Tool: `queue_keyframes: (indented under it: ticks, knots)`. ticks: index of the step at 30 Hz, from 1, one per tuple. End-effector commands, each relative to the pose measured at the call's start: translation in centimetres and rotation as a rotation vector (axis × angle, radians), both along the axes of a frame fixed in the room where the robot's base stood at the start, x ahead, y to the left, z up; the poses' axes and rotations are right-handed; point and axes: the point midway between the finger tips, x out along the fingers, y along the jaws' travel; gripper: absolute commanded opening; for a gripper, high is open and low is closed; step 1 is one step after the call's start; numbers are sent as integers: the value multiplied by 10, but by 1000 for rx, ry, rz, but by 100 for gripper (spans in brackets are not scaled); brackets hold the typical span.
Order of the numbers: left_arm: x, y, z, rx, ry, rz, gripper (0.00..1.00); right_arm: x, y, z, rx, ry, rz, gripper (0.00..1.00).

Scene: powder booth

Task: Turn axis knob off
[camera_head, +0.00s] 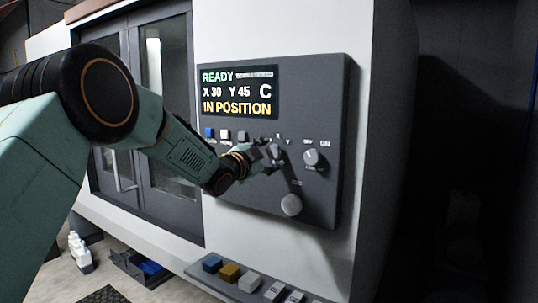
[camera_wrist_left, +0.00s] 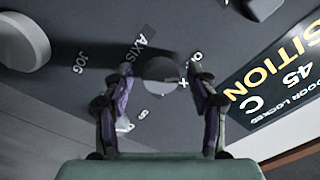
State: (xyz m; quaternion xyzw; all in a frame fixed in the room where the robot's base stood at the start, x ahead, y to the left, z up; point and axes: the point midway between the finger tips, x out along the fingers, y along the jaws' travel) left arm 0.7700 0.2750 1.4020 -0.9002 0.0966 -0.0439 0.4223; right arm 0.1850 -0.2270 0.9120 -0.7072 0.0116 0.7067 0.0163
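The axis knob (camera_wrist_left: 162,73) is a small round dark grey knob in the wrist view, with the word AXIS beside it and small marks around it. My left gripper (camera_wrist_left: 161,75) is open, with one fingertip on each side of the knob and a visible gap to it on both sides. In the head view my left gripper (camera_head: 264,157) is at the middle of the control panel (camera_head: 330,100) and mostly hides the knob. How the knob is turned is hard to tell. My right gripper is in neither view.
The display (camera_head: 238,92) reads READY, X 30, Y 45, C, IN POSITION. An OFF/ON knob (camera_head: 312,158) sits to the right, and a large round jog knob (camera_head: 291,205) below. Push buttons (camera_head: 225,135) line the panel's left. A lower ledge carries coloured buttons (camera_head: 230,272).

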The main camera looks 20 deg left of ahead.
Motion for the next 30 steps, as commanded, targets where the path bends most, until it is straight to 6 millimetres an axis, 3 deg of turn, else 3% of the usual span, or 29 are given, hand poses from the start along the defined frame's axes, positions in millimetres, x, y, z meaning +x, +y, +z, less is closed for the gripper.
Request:
queue_keyframes:
  ticks: [9, 14, 30]
  knots:
    - [0, 0, 2, 1, -3, 0, 62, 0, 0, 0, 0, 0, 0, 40]
    - [-10, 3, 2, -1, -4, 0, 62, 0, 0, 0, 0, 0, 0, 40]
    - [-92, 21, 2, -6, -2, 0, 62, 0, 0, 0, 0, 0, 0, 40]
